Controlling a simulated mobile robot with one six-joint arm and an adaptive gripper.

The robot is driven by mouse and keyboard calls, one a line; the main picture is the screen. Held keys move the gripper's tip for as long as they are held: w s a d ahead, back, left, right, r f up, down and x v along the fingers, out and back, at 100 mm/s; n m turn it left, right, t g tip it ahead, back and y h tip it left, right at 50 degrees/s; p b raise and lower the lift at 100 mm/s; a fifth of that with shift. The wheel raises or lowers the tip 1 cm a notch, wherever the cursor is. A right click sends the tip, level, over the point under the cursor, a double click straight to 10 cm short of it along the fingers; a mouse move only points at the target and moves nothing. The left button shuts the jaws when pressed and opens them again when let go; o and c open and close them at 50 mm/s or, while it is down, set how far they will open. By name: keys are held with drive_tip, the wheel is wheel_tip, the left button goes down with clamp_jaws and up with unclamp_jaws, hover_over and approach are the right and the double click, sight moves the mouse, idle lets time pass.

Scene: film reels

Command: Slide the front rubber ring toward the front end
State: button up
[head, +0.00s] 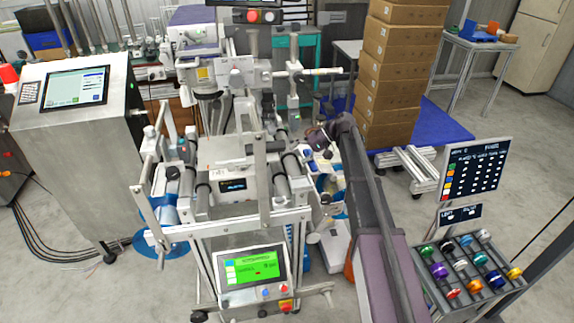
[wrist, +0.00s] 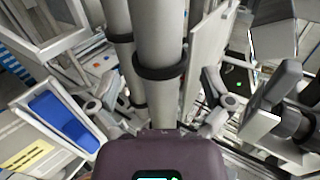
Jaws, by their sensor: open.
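In the wrist view a light grey roller (wrist: 158,28) runs away from me, with a black rubber ring (wrist: 162,66) around it. Behind it is another grey tube with dark rings (wrist: 122,38). My gripper (wrist: 160,84) is open, its fingers on either side of the near roller and apart from the ring as far as I can tell. In the head view my gripper (head: 313,160) is beside the right roller (head: 291,166) of the machine. The rings are too small to tell apart there, and which one is the front ring is unclear.
The machine's metal frame (head: 265,216) and a green-lit screen (head: 250,268) stand in front. A rack of coloured spools (head: 465,272) is at the lower right. Stacked cardboard boxes (head: 390,70) stand behind. In the wrist view, metal parts (wrist: 262,122) crowd the right side.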

sight(296, 176)
drive_tip(key=shift+b+x, duration=0.65)
drive_tip(key=shift+x, duration=1)
drive_tip(key=shift+c, duration=0.2)
drive_tip(key=c, duration=1.1)
drive_tip(key=s, duration=0.2)
drive_tip(key=s+d, duration=0.1)
drive_tip(key=s, duration=0.2)
drive_tip(key=s+d, duration=0.1)
drive_tip(key=s, duration=0.2)
drive_tip(key=shift+s+d, duration=0.1)
drive_tip(key=shift+d, duration=0.05)
drive_tip(key=o, duration=1.1)
drive_tip(key=shift+o, duration=0.2)
